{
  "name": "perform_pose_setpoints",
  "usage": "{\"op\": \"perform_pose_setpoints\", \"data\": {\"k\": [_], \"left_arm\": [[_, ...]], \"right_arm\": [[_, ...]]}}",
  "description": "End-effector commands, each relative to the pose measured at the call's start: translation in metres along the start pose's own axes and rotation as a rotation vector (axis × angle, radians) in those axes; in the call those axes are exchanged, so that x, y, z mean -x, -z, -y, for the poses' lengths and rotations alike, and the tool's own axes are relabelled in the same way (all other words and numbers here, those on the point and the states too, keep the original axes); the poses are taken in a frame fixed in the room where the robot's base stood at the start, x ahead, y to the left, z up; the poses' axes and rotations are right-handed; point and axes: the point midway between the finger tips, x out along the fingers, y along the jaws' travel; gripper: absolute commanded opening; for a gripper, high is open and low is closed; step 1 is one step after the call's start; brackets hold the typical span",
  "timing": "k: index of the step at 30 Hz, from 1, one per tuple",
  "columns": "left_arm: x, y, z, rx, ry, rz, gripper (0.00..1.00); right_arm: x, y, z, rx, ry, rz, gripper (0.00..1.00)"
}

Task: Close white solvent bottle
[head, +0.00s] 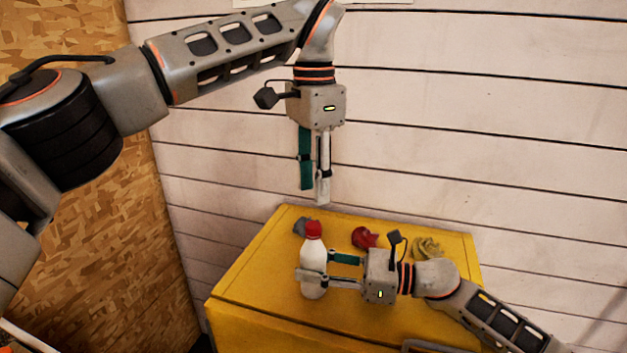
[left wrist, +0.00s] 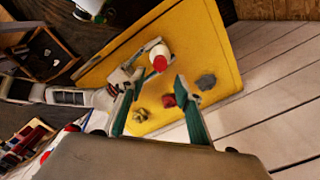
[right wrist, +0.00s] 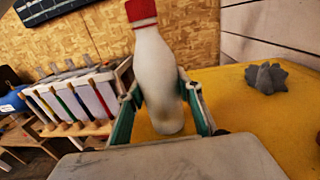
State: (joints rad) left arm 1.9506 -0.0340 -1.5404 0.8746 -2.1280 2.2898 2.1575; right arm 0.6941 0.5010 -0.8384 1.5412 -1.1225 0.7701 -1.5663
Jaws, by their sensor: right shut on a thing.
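The white solvent bottle (head: 313,254) stands upright at the front left of the yellow cabinet top. Its red cap (head: 314,229) sits on the neck; I cannot tell how tight it is. My right gripper (head: 312,278) is shut around the bottle's body from the right. In the right wrist view the bottle (right wrist: 157,75) is between the two fingers, its red cap (right wrist: 142,12) at the picture's top edge. My left gripper (head: 314,194) points down, empty, above the cabinet. In the left wrist view its fingers (left wrist: 157,96) are apart, with the cap (left wrist: 160,63) beyond them.
Crumpled grey (head: 300,227), red (head: 362,238) and olive (head: 428,248) rags lie on the yellow cabinet (head: 262,272). A white plank wall (head: 480,130) stands behind. A rack with coloured shafts (right wrist: 75,98) shows in the right wrist view.

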Motion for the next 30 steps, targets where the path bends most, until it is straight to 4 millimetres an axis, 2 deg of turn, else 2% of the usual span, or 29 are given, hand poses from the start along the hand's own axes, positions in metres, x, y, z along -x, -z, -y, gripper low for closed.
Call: {"op": "perform_pose_setpoints", "data": {"k": [16,21,30], "left_arm": [[-0.068,0.0,0.0,-0.002,-0.004,0.001,0.34],[-0.078,0.0,0.0,0.0,-0.001,0.0,0.34],[-0.079,0.0,0.0,0.0,0.0,0.0,0.34]], "right_arm": [[0.0,0.0,0.0,0.0,0.0,0.0,0.0],[0.0,0.0,0.0,0.0,0.0,0.0,0.0],[0.0,0.0,0.0,0.0,0.0,0.0,0.0]]}}
